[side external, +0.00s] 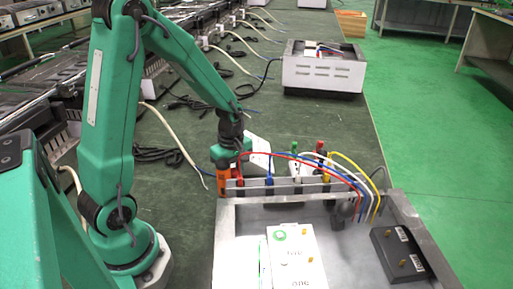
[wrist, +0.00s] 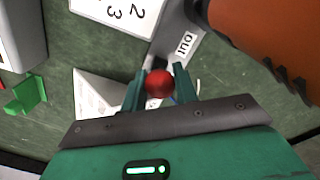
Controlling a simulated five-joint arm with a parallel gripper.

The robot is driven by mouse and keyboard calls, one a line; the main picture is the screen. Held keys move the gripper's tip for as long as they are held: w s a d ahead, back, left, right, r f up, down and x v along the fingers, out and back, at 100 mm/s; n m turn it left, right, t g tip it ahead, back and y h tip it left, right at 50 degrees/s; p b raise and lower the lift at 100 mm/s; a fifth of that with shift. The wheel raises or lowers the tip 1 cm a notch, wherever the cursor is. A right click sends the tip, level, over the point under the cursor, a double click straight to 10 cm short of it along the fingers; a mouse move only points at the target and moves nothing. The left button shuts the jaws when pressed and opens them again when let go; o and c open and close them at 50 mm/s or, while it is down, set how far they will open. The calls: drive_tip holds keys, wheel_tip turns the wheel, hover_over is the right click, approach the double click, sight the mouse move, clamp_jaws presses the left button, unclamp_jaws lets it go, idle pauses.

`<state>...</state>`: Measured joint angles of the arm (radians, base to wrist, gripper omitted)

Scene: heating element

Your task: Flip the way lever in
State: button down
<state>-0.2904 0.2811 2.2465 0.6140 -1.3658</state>
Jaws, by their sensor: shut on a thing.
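The lever shows in the wrist view as a red ball knob (wrist: 159,84). My gripper (wrist: 160,90) has its two green fingers on either side of the knob and is shut on it. A grey metal part with an "OUT" label (wrist: 185,43) lies just beyond the knob. The lever's shaft is mostly hidden. In the side view my gripper (side external: 225,157) is low at the back left corner of the metal housing (side external: 226,240). The knob cannot be made out there.
An orange part (side external: 223,182) stands close to my gripper; an orange body also fills the upper right of the wrist view (wrist: 275,40). Red, blue, white and yellow wires (side external: 345,172) arch over the housing. A black box (side external: 402,255) sits at right. A white unit (side external: 323,72) stands behind.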

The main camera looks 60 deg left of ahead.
drive_tip(key=shift+w+a+r+g, duration=0.1)
drive_tip(key=shift+w+a+g, duration=0.1)
drive_tip(key=shift+a+g, duration=0.25)
idle(0.3)
drive_tip(key=c, duration=1.1)
unclamp_jaws()
drive_tip(key=shift+d, duration=0.1)
drive_tip(key=shift+r, duration=0.1)
drive_tip(key=shift+w+r, duration=0.2)
drive_tip(key=shift+r, duration=1.7)
drive_tip(key=shift+w+r, duration=0.15)
drive_tip(key=shift+r, duration=1.75)
